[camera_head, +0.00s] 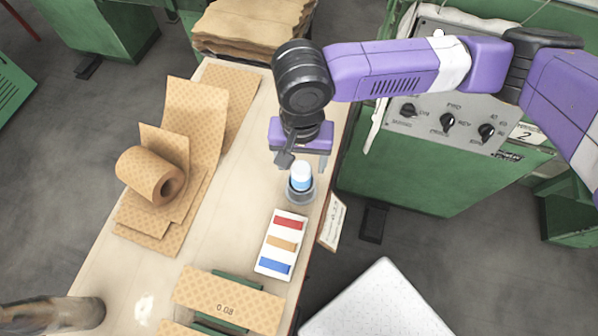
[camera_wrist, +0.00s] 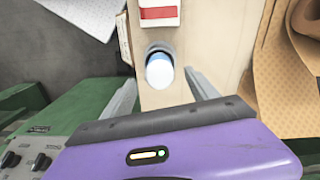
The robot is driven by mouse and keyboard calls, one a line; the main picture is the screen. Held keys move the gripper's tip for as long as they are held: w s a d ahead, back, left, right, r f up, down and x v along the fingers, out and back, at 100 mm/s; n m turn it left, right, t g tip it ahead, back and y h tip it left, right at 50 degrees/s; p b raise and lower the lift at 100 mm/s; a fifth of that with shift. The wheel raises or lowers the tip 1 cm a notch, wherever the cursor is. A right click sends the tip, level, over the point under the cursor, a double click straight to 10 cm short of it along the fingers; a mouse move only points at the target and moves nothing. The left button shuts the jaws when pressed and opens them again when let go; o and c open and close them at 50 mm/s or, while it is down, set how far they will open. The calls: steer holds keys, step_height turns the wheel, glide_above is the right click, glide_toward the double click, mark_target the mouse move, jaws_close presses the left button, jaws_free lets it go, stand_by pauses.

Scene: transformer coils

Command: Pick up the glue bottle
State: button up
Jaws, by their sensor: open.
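The glue bottle (camera_head: 301,177), with a white cap and blue body, stands upright in a grey round holder (camera_head: 299,195) near the right edge of the wooden table. In the wrist view the bottle (camera_wrist: 159,70) appears from above, just beyond and between my two fingers. My gripper (camera_head: 304,161) is open and empty, pointing down, slightly behind and above the bottle. In the wrist view my gripper's fingers (camera_wrist: 163,88) are spread wide, one on each side of the bottle's line, with no visible contact. The holder hides the bottle's lower part.
A white tray (camera_head: 261,262) with red, tan and blue pieces lies just in front of the bottle. A roll of patterned paper (camera_head: 150,174) and sheets lie to the left. A green machine with a knob panel (camera_head: 449,122) stands to the right. The table's middle is clear.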

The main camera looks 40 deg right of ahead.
step_height(320, 180, down, 7)
steer(key=shift+r+p, duration=0.15)
steer(key=shift+p, duration=0.4)
steer(key=shift+c, duration=0.2)
jaws_close()
